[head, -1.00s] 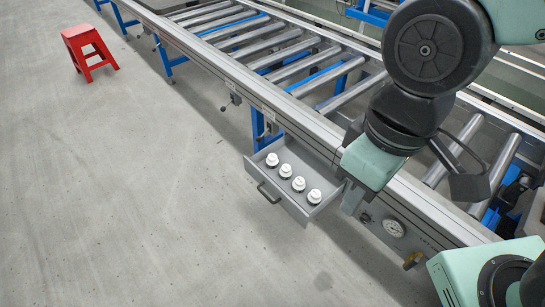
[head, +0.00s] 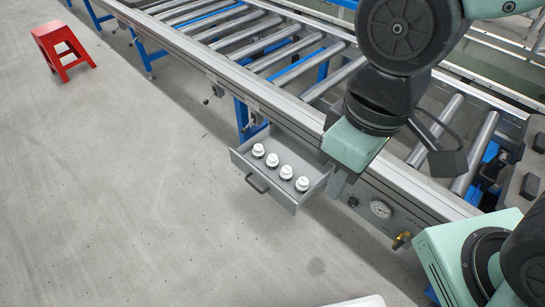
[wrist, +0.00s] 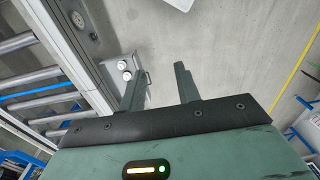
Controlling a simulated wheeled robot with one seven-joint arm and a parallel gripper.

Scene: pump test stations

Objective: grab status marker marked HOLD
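Several white-topped status markers with dark bases stand in a row in an open grey drawer (head: 285,198) below the roller conveyor. The nearest to my arm is a marker (head: 302,184); the others run up and left from it, ending at a marker (head: 258,151). Their lettering is too small to read, so I cannot tell which says HOLD. In the wrist view my gripper (wrist: 158,78) is open and empty, its two fingers apart. Two markers (wrist: 125,70) show beyond its left finger.
The roller conveyor (head: 262,45) runs along the drawer's back side, with a gauge (head: 380,209) and a brass-coloured fitting (head: 401,240) on its side. A red stool (head: 62,50) stands far left. A white object (head: 357,301) shows at the bottom edge.

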